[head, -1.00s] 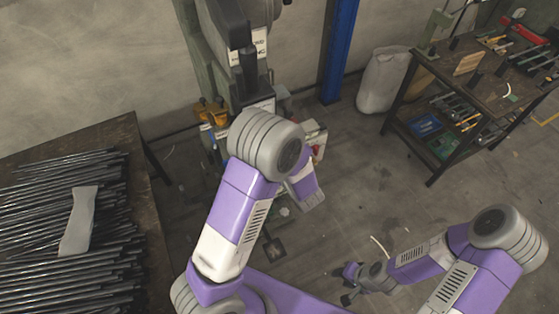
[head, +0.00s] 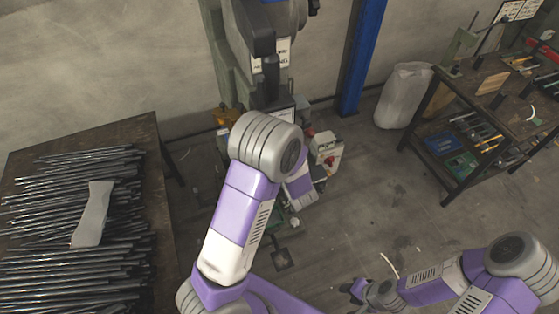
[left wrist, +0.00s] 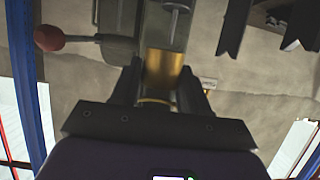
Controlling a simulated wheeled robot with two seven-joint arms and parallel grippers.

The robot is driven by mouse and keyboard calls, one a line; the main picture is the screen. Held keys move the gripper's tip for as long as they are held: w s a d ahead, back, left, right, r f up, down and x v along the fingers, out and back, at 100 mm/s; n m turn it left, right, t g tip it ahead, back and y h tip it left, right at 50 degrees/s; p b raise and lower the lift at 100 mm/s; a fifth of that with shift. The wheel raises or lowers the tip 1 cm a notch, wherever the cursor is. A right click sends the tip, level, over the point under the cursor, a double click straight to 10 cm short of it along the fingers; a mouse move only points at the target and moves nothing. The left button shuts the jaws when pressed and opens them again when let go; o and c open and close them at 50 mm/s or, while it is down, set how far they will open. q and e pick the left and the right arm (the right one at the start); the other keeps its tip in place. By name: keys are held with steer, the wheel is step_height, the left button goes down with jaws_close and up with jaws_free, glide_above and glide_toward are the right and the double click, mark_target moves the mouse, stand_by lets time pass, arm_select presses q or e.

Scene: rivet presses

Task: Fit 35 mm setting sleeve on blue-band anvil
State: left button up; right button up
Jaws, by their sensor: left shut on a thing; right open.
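In the left wrist view a brass-coloured sleeve (left wrist: 163,68) sits between the two dark fingers of my left gripper (left wrist: 160,90), which is shut on it. A grey metal rod (left wrist: 177,8) shows just beyond the sleeve; I cannot tell whether they touch. No blue band is clear on any anvil. In the head view the rivet press (head: 268,60) stands at top centre, and my left forearm hides its lower part and my left gripper. My right gripper (head: 352,290) is open and appears empty, low over the floor at bottom right.
A table with many dark rods (head: 75,240) and a pale flat piece (head: 92,215) stands at left. A blue column (head: 360,60), white sack (head: 403,95) and tool bench (head: 475,110) stand to the right. In the wrist view a red knob (left wrist: 48,38) juts out nearby. Floor at centre right is clear.

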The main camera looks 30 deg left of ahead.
arm_select(q)
steer(key=shift+a, duration=0.35)
steer(key=shift+f+b, duration=1.2)
steer(key=shift+f, duration=0.3)
steer(key=o, duration=1.3)
steer(key=shift+d, duration=0.1)
steer(key=v, duration=0.7)
steer(key=shift+s+p, duration=0.2)
steer(key=shift+p, duration=0.1)
steer(key=shift+d, duration=0.1)
